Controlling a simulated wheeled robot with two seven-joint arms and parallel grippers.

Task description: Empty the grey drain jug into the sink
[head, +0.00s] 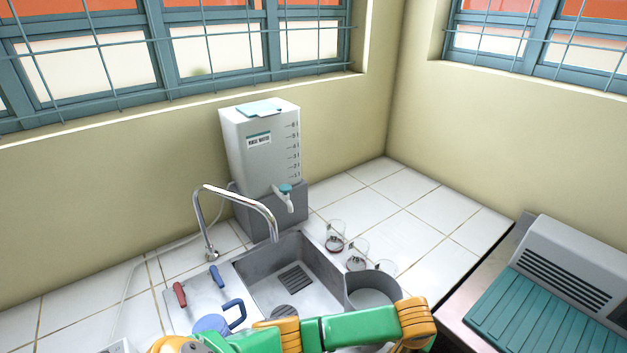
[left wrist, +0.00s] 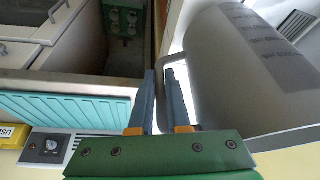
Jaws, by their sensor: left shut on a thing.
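The grey drain jug (head: 373,281) shows in the head view at the right front corner of the sink (head: 262,268). It looks upright, and its lower part is hidden behind my left arm. My left gripper (left wrist: 162,75) is shut on the jug's handle (left wrist: 172,60). The gripper itself is hidden in the head view. The sink basin is open, with a drain grate. My right gripper is not in view.
A chrome tap (head: 240,197) arches over the sink's back left. A white water tank (head: 262,145) stands behind. Several small glasses (head: 335,240) stand right of the sink. A blue-handled vessel (head: 210,323) is at front left. A ribbed teal panel (head: 540,312) lies at right.

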